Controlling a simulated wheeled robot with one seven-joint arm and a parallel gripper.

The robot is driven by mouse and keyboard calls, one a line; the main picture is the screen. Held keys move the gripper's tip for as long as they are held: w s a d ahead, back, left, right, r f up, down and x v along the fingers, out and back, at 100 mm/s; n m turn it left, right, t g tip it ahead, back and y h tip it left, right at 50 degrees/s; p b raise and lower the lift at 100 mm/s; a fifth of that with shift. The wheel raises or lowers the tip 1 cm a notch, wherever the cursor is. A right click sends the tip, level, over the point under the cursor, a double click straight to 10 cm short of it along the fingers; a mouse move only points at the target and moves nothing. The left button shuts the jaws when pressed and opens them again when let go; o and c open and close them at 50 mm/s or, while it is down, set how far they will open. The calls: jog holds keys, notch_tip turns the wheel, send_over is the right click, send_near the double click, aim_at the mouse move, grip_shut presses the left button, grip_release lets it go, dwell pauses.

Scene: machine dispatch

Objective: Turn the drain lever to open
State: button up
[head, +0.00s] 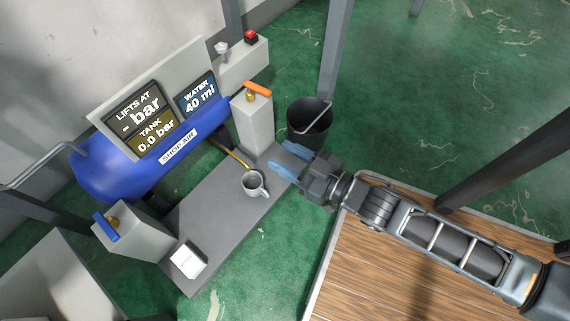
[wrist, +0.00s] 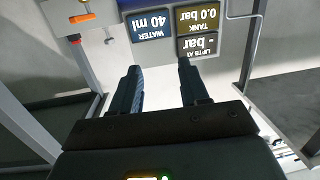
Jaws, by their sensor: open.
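An orange lever (head: 257,89) sits on a brass valve on top of a light grey pedestal (head: 254,122), right of the blue tank. A blue lever (head: 105,226) sits on another pedestal at the lower left. Neither lever's label is readable, so I cannot tell by name which is the drain lever. The orange lever also shows at the upper left of the wrist view (wrist: 82,18). My gripper (head: 284,160) is open and empty, right of and apart from the orange lever's pedestal. Both its fingers show in the wrist view (wrist: 160,68).
The blue tank (head: 95,176) bears screens reading "WATER 40 ml" and "TANK 0.0 bar". A mug (head: 254,185) stands on the grey bench (head: 220,215) near a brass tube (head: 232,154). A black bin (head: 309,118) stands behind my gripper. A red button (head: 251,36) is farther back.

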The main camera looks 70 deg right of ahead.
aim_at(258, 92)
jog(key=shift+s+a+r, duration=0.6)
jog(key=shift+a+r, duration=0.05)
jog(key=shift+a, duration=0.25)
jog(key=shift+c, duration=0.2)
